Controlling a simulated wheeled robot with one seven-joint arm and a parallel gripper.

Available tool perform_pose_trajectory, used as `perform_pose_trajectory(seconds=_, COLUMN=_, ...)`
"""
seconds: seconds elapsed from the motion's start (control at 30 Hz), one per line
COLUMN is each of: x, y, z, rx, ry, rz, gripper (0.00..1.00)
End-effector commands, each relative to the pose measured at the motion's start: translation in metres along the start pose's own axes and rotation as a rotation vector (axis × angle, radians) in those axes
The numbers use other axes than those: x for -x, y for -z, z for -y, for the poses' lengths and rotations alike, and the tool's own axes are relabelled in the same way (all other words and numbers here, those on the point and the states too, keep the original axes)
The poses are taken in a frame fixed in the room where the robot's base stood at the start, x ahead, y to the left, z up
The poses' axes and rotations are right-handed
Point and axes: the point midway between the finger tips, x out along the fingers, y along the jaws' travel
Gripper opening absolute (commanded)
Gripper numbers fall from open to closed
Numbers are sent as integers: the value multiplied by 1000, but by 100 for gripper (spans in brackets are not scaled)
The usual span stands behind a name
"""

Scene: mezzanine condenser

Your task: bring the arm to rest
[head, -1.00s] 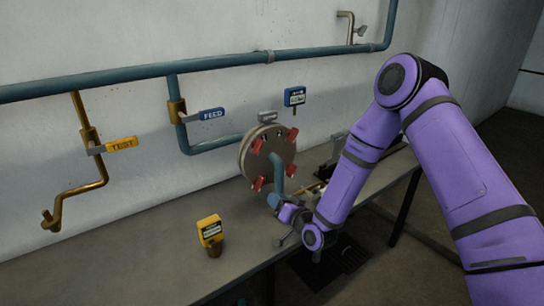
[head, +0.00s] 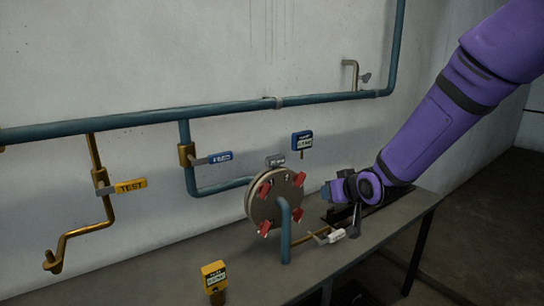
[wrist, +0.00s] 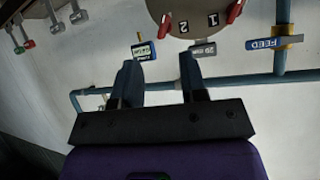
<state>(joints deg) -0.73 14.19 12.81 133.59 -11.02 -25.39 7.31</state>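My arm reaches in from the upper right in the head view, bent down at the wrist. My gripper (head: 328,194) is just right of the round flange, above the bench. In the wrist view my gripper (wrist: 159,62) shows two dark blue fingers set apart, with nothing held between them. The flange (head: 273,198), a grey-brown disc with red clamps, also shows upside down at the top of the wrist view (wrist: 196,15), with the digits 1 and 2 on it. It stands beyond the fingertips, apart from them.
The bench (head: 165,270) carries a yellow-tagged device (head: 214,277) in front and a white-handled valve (head: 330,236) below my gripper. Blue pipe (head: 225,108), a yellow TEST valve (head: 124,187), a blue-handled valve (head: 212,158) and a blue gauge (head: 302,141) are along the wall.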

Motion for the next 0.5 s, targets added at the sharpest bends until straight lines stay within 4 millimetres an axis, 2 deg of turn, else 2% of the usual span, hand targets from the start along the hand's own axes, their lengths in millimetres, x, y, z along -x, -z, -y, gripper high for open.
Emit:
perform_pose_trajectory(seconds=0.03, x=17, y=7, z=-5, rx=8, ry=-24, rz=15, gripper=39)
perform_pose_trajectory(seconds=0.2, x=70, y=16, z=-19, rx=13, ry=-102, rz=94, gripper=39)
perform_pose_trajectory(seconds=0.5, x=169, y=13, z=-36, rx=-21, ry=-213, rz=231, gripper=39)
